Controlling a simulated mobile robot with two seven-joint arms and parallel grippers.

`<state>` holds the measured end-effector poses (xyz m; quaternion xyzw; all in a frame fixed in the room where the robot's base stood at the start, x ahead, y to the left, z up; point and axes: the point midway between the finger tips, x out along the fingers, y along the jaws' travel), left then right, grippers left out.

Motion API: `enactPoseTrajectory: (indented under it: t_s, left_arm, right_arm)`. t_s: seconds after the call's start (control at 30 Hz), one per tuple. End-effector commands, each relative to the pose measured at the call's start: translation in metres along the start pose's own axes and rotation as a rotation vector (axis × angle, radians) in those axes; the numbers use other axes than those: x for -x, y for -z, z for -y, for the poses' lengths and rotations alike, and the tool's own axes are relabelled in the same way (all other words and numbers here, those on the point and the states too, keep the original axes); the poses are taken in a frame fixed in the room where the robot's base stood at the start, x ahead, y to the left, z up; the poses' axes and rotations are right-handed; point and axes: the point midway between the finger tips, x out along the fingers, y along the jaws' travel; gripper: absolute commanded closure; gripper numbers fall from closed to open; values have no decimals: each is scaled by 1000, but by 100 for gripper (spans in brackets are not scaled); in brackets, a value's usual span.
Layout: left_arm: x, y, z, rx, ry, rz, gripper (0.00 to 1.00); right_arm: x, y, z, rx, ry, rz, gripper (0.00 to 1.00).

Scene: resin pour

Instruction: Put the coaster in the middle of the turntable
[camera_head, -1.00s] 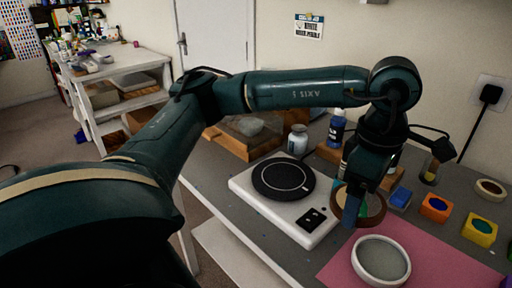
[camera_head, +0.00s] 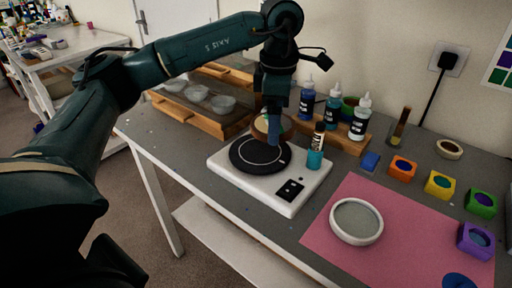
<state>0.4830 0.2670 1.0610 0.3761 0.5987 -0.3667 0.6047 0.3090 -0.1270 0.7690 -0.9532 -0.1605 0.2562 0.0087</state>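The turntable (camera_head: 243,162) is a black disc on a white base with a small dark control panel, at the middle of the table. My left gripper (camera_head: 273,138) points down over the disc's far right part. It is shut on a round coaster (camera_head: 262,128) with a brown wood rim and a greenish inside. The fingers hide part of the coaster. I cannot tell how large the gap is between the coaster and the disc. My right gripper is not in view.
A teal bottle with a dark cap (camera_head: 316,148) stands at the turntable's right edge. Several bottles stand in a wooden rack (camera_head: 345,142) behind. A white round mould (camera_head: 357,222) lies on the pink mat (camera_head: 400,235). Coloured pots (camera_head: 439,185) line the right. Clear cups sit on a wooden tray (camera_head: 205,122) at back left.

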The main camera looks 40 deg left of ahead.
Motion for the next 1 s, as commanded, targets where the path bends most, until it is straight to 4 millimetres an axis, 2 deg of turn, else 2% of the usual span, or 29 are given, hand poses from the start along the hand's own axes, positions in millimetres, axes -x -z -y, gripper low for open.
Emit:
enactPoseTrajectory:
  t_s: [0.1,0.2,0.37,0.6,0.87,1.0]
  left_arm:
    - [12,11,-17,258,6,0,38]
    - [17,17,-26,415,10,-2,38]
    - [16,22,-32,543,15,-5,38]
    - [-26,24,-32,560,17,-7,38]
    - [-50,23,-31,558,17,-5,38]
    - [-70,23,-31,558,17,-8,38]
  right_arm:
    - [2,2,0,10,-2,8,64]
    - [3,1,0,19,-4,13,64]
    - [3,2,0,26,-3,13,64]
    - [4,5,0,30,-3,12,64]
    - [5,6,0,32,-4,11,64]
    - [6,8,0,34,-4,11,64]
